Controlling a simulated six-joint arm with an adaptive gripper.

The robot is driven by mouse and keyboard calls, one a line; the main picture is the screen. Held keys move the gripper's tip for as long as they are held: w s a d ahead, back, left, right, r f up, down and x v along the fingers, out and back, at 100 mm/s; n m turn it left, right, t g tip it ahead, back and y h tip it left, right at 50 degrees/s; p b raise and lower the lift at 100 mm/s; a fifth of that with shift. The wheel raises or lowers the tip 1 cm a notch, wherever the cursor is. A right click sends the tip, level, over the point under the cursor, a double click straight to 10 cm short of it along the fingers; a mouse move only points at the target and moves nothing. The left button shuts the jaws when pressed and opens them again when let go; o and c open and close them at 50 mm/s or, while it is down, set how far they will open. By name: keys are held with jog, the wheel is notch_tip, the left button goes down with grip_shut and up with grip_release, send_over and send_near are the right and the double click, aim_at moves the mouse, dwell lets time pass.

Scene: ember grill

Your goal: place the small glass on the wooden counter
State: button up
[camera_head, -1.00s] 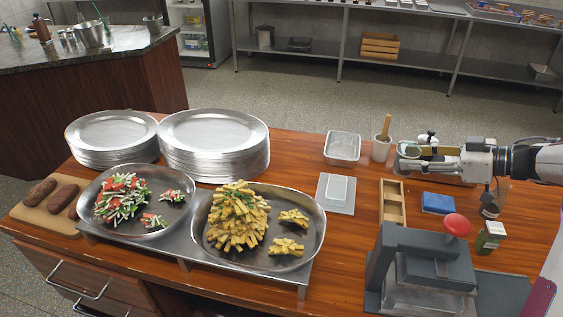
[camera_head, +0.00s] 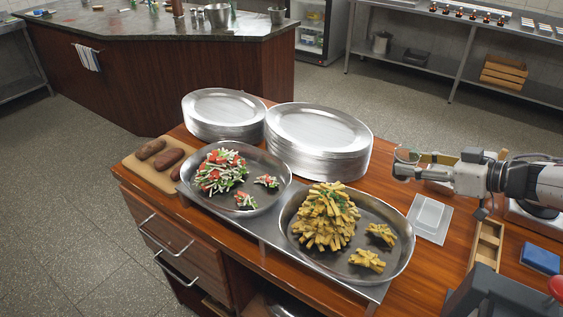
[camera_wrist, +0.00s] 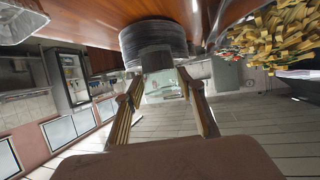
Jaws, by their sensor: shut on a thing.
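A small clear glass (camera_head: 405,163) is held at the end of my gripper (camera_head: 425,166), off the counter as far as I can see. In the wrist view my gripper's two fingers (camera_wrist: 165,100) reach forward on either side of the glass (camera_wrist: 163,86), whose see-through walls are hard to make out. The wooden counter (camera_head: 435,268) runs below, with bare wood in front of the metal scale. The gripper is to the right of the tall plate stack.
Two plate stacks (camera_head: 318,150) (camera_head: 222,115) stand at the back. Pans of fries (camera_head: 398,269) and salad (camera_head: 277,195) sit on a metal stand. A flat scale (camera_head: 428,222), wooden box (camera_head: 486,245) and blue block (camera_head: 540,259) lie right. A potato board (camera_head: 150,178) is left.

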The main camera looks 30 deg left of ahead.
aim_at(400, 160)
jog(key=a, duration=0.3)
jog(key=shift+s+a+f, duration=0.1)
jog(key=shift+f, duration=0.05)
jog(key=shift+a+f+m+t, duration=0.1)
jog(key=shift+m+t, duration=0.2)
jog(key=shift+t, duration=0.1)
jog(key=shift+w+d+f+m+t+h, duration=0.1)
jog(key=shift+w+d+f+m+t, duration=0.15)
jog(key=shift+w, duration=0.2)
jog(key=shift+w+d+f+m+t+h, duration=0.1)
jog(key=shift+w+d+m+t, duration=0.15)
jog(key=shift+w, duration=0.25)
jog(key=shift+w+d+f+m+t+h, duration=0.1)
jog(key=shift+w+d+f+m+t, duration=0.15)
jog(key=shift+w, duration=0.2)
jog(key=shift+f, duration=3.05)
jog(key=shift+f, duration=0.1)
jog(key=shift+f, duration=1.8)
jog(key=shift+f, duration=0.1)
